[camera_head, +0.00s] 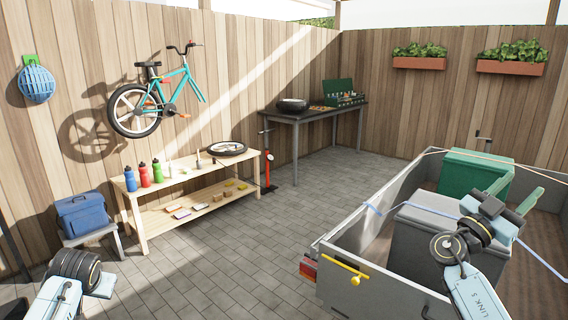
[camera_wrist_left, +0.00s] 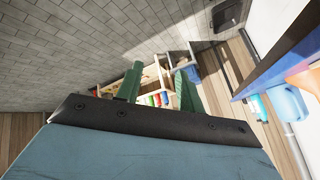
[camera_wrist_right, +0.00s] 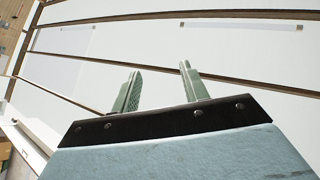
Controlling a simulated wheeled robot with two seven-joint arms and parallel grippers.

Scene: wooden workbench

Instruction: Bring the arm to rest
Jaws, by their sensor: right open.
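My right gripper (camera_head: 519,187) is raised over the trailer at the right of the head view. Its two green fingers are apart and empty; they also show apart in the right wrist view (camera_wrist_right: 160,69). My left arm (camera_head: 66,284) comes in at the lower left of the head view, with its gripper out of sight there. In the left wrist view my left gripper (camera_wrist_left: 158,68) has its green fingers apart with nothing between them.
The grey trailer (camera_head: 352,283) holds a grey box (camera_head: 430,218) and a green crate (camera_head: 470,171) close to my right arm. A low wooden bench (camera_head: 184,206) with bottles and a blue cooler bag (camera_head: 82,214) stand at the left. The paved floor between is clear.

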